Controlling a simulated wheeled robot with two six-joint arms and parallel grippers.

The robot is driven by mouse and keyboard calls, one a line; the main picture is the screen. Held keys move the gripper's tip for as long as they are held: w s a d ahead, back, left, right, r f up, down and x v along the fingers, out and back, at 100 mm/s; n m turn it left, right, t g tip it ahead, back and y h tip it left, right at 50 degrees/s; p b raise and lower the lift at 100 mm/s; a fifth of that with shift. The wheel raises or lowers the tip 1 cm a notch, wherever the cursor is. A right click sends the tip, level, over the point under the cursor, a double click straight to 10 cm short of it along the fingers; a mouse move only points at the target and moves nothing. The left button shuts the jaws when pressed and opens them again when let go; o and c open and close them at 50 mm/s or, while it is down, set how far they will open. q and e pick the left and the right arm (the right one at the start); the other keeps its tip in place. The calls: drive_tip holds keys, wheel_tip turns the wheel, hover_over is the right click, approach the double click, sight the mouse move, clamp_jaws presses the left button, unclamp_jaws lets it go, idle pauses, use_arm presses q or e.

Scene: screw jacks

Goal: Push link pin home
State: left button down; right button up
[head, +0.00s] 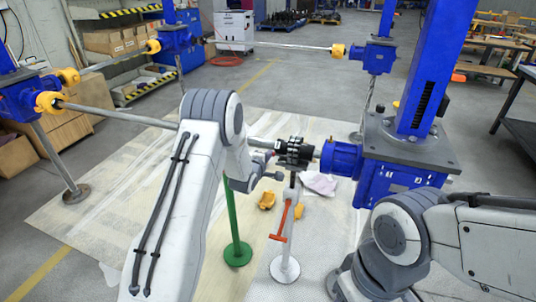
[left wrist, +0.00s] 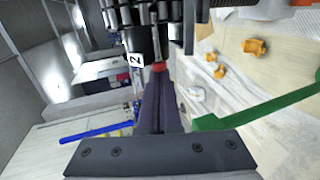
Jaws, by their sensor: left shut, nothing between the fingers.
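A dark coupling (head: 294,152) sits on the shaft just left of the blue screw jack (head: 384,165). It shows in the left wrist view as black ribbed parts (left wrist: 140,40) with a white label. A small red piece, which looks like the link pin's head (left wrist: 159,67), stands at the coupling. My left gripper (left wrist: 160,88) is shut and empty, its tips at or very near the red piece; I cannot tell whether they touch. In the head view my left gripper (head: 270,162) is partly hidden behind its own arm. My right gripper is out of view.
A green stand (head: 237,225) and a white stand with a red handle (head: 284,262) rise below the coupling. Yellow coupling pieces (head: 267,200) and a cloth (head: 319,184) lie on the floor mat. More blue jacks (head: 174,40) and shafts stand behind.

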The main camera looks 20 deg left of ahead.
use_arm(q)
drive_tip(key=shift+d, duration=2)
drive_tip(key=shift+a+f+b, duration=0.1)
drive_tip(key=shift+a+b, duration=0.15)
drive_tip(key=shift+b, duration=0.15)
idle(0.8)
drive_tip(key=shift+s+a, duration=0.1)
drive_tip(key=shift+a, duration=0.1)
drive_tip(key=p, duration=0.1)
approach(280, 153)
idle(0.6)
